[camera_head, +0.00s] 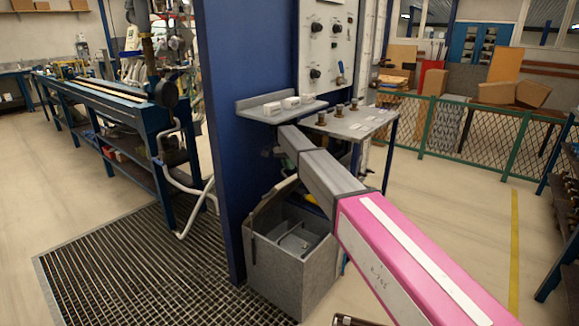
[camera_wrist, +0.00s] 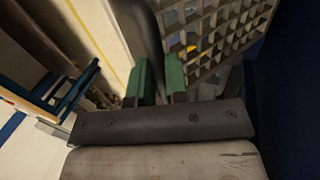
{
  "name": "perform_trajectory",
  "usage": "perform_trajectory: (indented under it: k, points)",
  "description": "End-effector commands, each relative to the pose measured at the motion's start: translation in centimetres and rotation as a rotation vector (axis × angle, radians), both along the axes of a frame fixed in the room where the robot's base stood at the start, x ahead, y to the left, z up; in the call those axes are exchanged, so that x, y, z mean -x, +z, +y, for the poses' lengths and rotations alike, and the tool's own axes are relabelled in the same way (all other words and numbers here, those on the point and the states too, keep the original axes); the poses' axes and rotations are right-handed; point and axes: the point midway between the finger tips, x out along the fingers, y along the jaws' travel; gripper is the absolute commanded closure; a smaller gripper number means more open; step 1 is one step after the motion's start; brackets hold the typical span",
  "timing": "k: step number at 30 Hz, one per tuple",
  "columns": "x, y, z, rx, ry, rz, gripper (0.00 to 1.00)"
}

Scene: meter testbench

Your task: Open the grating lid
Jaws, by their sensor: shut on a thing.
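A grey box (camera_head: 285,278) stands on the floor beside the blue panel, in the middle of the head view. Its top is open and its inside shows. A raised, tilted lid edge (camera_head: 272,198) shows at its back left. In the wrist view a square-celled grating (camera_wrist: 225,38) fills the upper right, at a slant. My gripper (camera_wrist: 161,82) has green fingers closed around a dark bar (camera_wrist: 143,22) beside the grating. The join between bar and grating is hidden. In the head view my arm reaches above the box, and the fingers are hidden.
A blue panel (camera_head: 240,120) rises directly left of the box. A small shelf (camera_head: 275,112) and a grey bench (camera_head: 345,125) stand above and behind it. A floor grating (camera_head: 120,270) lies to the left. A green mesh fence (camera_head: 460,130) runs behind clear floor at right.

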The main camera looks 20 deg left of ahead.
Motion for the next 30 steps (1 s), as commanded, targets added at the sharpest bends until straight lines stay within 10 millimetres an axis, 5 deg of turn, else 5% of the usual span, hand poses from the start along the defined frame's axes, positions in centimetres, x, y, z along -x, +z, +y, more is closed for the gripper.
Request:
perform_trajectory:
  k: [2,3,5,16,30]
  points:
    - [0.0,-0.4,0.4,-0.010,0.007,0.001,1.00]
    - [0.0,-0.4,0.4,-0.011,0.007,0.001,0.76]
    - [0.0,-0.4,0.4,-0.010,0.006,0.001,0.60]
    - [0.2,-0.3,-0.3,-0.023,0.002,-0.007,0.60]
    - [2.1,-3.6,-5.3,-0.248,0.000,-0.090,0.60]
